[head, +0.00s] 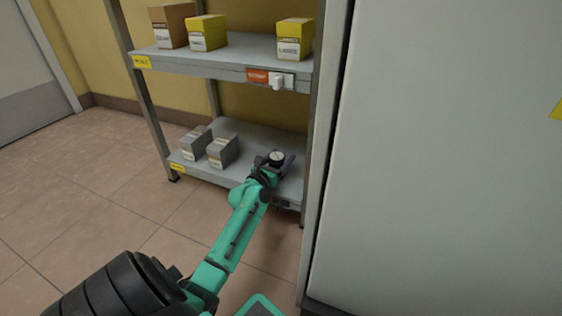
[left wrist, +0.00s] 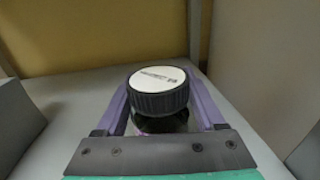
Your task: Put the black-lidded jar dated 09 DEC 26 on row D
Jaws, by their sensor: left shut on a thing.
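A jar with a black ribbed lid and a white label on top (left wrist: 158,90) sits between the purple fingers of my left gripper (left wrist: 160,105). The lid's print is too small to read. In the head view, my left gripper (head: 277,165) is at the right part of the low shelf (head: 245,140), with the jar's lid (head: 276,156) showing at its tip. The jar body is mostly hidden by the gripper. The jar looks upright over the shelf; I cannot tell whether it touches it. My right gripper is not in view.
Two grey boxes (head: 222,152) stand left of the gripper on the low shelf. The upper shelf (head: 235,50) holds brown and yellow boxes (head: 208,32), with a red label and a white object on its front edge. A tall pale cabinet (head: 430,150) stands close on the right.

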